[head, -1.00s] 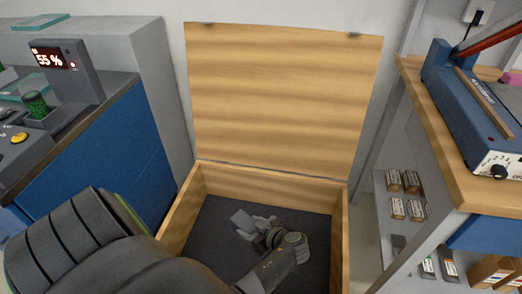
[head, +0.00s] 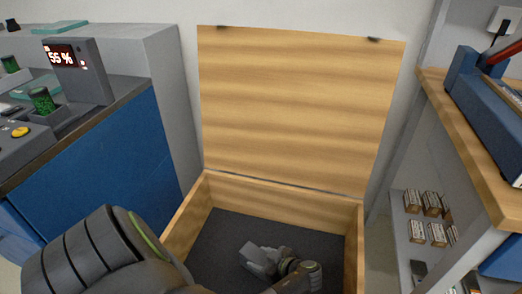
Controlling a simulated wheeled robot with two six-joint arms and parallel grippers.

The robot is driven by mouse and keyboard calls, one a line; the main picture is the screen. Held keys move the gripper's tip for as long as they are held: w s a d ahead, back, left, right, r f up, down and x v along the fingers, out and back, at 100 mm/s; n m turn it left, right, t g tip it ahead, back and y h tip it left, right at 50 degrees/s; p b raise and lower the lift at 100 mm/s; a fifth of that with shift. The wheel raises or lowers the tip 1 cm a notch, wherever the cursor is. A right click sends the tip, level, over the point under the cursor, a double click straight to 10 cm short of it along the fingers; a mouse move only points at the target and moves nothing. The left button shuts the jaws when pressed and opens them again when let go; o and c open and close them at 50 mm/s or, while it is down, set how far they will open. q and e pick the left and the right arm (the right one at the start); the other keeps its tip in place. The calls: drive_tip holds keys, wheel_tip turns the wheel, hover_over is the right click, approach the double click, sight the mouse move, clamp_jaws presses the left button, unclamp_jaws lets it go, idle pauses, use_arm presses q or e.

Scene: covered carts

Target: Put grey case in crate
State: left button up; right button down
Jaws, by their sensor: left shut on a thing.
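The open wooden crate (head: 290,205) stands on the floor in the middle of the head view, its hinged lid (head: 300,105) raised against the wall. Its dark floor shows bare around my gripper. My left arm reaches over the crate's left front side, and my left gripper (head: 268,260) is down inside the crate. It is shut on a small grey block, which I take to be the grey case (head: 256,256). The gripper partly hides it, and I cannot tell whether it touches the crate floor. My right gripper is out of view.
A blue-sided counter (head: 100,165) with a display reading 55 % (head: 62,56) and a green jar (head: 42,100) stands at the left. At the right, a wood-topped shelf unit (head: 470,140) holds a blue device (head: 485,105) and several small boxes (head: 428,205).

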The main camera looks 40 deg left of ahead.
use_arm(q)
drive_tip(key=shift+f, duration=0.8)
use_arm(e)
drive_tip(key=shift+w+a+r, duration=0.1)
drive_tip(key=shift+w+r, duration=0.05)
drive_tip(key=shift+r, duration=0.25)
use_arm(q)
drive_tip(key=shift+f, duration=0.1)
drive_tip(key=o, duration=1.3)
